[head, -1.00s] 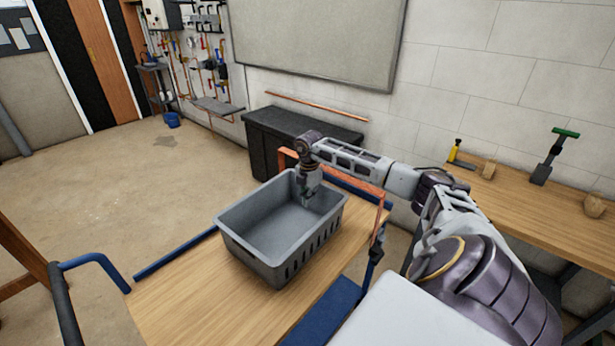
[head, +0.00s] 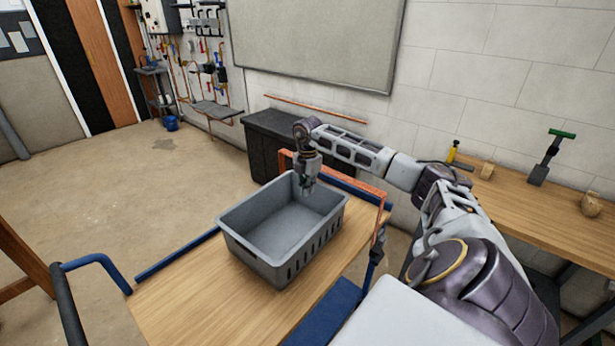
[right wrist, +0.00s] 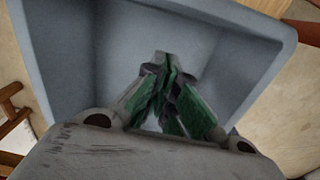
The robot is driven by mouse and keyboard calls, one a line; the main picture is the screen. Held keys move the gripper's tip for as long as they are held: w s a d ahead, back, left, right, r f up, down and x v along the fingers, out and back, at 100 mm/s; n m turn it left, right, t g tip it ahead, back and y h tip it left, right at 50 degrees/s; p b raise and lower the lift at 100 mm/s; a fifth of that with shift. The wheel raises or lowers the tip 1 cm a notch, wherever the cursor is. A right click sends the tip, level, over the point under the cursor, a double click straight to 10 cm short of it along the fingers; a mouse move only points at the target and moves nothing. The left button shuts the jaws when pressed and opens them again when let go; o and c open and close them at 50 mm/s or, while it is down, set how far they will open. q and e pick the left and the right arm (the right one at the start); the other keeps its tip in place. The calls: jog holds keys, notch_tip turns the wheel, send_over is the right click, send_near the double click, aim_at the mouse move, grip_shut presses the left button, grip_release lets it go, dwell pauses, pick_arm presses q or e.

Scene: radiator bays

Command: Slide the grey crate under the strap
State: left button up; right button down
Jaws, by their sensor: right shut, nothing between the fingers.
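The grey crate (head: 268,262) stands upright and empty on the wooden top of a blue-framed cart. An orange strap (head: 345,179) stands as a raised arch across the cart top, just behind the crate's far end. My right gripper (head: 307,190) points down over the crate's inside near its far end, in front of the strap. Its green-padded fingers (right wrist: 168,62) are shut and empty, with the crate's inside (right wrist: 100,50) around them in the right wrist view. Whether the fingertips touch the crate cannot be told. My left gripper is not in view.
The cart top (head: 180,300) is bare in front of the crate. A black bin (head: 262,140) stands behind the cart by the wall. A wooden bench (head: 520,215) with tools is at the right. Open floor (head: 100,190) lies to the left.

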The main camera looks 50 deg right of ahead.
jog(key=shift+r, duration=2.25)
